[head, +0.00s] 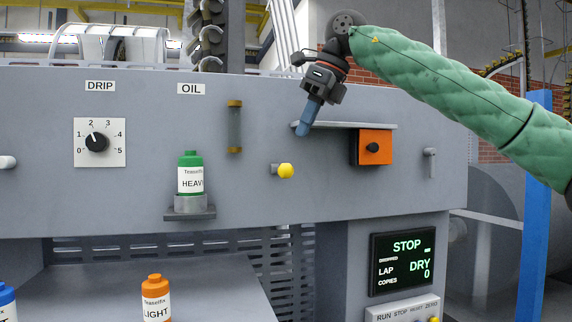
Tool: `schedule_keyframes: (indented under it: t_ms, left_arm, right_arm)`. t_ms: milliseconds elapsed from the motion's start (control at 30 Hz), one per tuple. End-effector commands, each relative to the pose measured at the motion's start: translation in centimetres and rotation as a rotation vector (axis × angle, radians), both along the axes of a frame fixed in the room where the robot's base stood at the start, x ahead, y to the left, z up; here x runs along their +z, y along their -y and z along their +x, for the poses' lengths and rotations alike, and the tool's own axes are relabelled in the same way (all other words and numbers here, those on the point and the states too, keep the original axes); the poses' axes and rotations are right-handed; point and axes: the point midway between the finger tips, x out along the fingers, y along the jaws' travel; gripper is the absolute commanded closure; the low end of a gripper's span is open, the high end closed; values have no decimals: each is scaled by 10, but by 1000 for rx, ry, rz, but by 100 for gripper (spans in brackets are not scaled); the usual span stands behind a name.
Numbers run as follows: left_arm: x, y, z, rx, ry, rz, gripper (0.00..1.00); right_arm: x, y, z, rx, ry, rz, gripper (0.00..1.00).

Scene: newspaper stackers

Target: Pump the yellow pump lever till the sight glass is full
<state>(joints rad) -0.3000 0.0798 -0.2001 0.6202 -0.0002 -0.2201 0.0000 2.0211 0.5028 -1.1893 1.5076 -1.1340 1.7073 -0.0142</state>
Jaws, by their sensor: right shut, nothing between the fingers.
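The yellow pump lever (285,171) shows as a round yellow knob on a short stem on the grey machine panel. The sight glass (235,127) is the upright tube with brass ends under the OIL label; it looks dark, and I cannot tell its level. My right gripper (305,130) is shut and empty, pointing down, above and slightly right of the yellow knob and apart from it in the picture. It overlaps the left end of a small ledge; I cannot tell whether they touch. My left gripper is not in view.
A green-capped HEAVY bottle (190,174) stands on a small bracket. An orange LIGHT bottle (155,299) and a blue bottle (6,300) are lower left. An orange box (374,147) sits under the ledge (350,125). The display (402,262) reads STOP, DRY. The drip dial (97,142) is left.

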Motion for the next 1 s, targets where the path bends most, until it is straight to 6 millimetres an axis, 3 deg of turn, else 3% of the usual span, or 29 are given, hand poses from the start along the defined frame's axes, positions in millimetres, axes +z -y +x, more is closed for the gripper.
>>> schedule_keyframes:
  t_ms: [433,1000]
  left_arm:
    - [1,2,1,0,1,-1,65]
    - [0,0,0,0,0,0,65]
  right_arm:
    - [-42,-19,7,0,-1,1,100]
    - [-50,-22,8,-1,0,1,100]
